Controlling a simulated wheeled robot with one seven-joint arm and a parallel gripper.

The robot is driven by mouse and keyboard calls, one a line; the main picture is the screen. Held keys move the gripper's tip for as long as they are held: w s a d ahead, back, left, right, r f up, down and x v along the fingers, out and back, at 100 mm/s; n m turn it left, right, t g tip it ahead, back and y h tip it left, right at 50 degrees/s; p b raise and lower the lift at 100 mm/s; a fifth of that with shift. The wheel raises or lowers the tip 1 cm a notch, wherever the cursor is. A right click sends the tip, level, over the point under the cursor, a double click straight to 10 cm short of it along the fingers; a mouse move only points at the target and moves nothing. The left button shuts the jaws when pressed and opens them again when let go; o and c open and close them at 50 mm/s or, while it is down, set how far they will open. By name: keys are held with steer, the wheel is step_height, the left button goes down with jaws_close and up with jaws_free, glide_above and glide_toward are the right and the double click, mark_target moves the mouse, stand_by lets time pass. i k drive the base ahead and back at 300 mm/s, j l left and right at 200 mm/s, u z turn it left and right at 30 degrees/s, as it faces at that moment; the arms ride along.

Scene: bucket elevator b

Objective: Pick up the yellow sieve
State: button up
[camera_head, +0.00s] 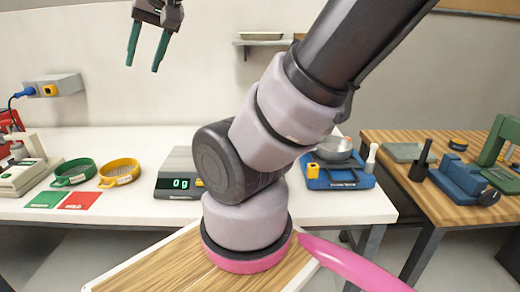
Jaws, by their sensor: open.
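The yellow sieve (119,172) is a shallow round ring with a pale label on its front. It lies on the white bench at the left, just right of a green sieve (75,171) of like shape. My gripper (144,68) is at the top of the head view, high above the bench, with two teal fingers pointing down. The fingers are apart with nothing between them. The gripper is well above the yellow sieve and not touching it.
Green and red cards (79,201) lie in front of the sieves. A scale (178,180) reading 0 g stands right of the yellow sieve. A blue device with a metal pan (335,172) is farther right. A wooden table (455,205) with tools stands at the right.

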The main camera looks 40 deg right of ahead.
mark_target(121, 171)
steer(key=z, duration=2.05)
steer(key=u, duration=2.05)
steer(key=j+z, duration=0.2)
steer(key=z, duration=0.45)
steer(key=j+z, duration=0.25)
steer(key=j, duration=0.2)
steer(key=k+j+z, duration=0.1)
steer(key=j+z, duration=0.15)
steer(key=j, duration=0.2)
steer(key=k+j+z, duration=0.1)
steer(key=j+z, duration=0.15)
steer(key=j, duration=0.2)
steer(key=k+j, duration=0.1)
steer(key=j, duration=0.25)
steer(key=k+j, duration=0.15)
steer(key=j, duration=0.25)
steer(key=k+j, duration=0.1)
steer(key=j, duration=0.25)
steer(key=k+j+z, duration=0.1)
steer(key=j, duration=0.3)
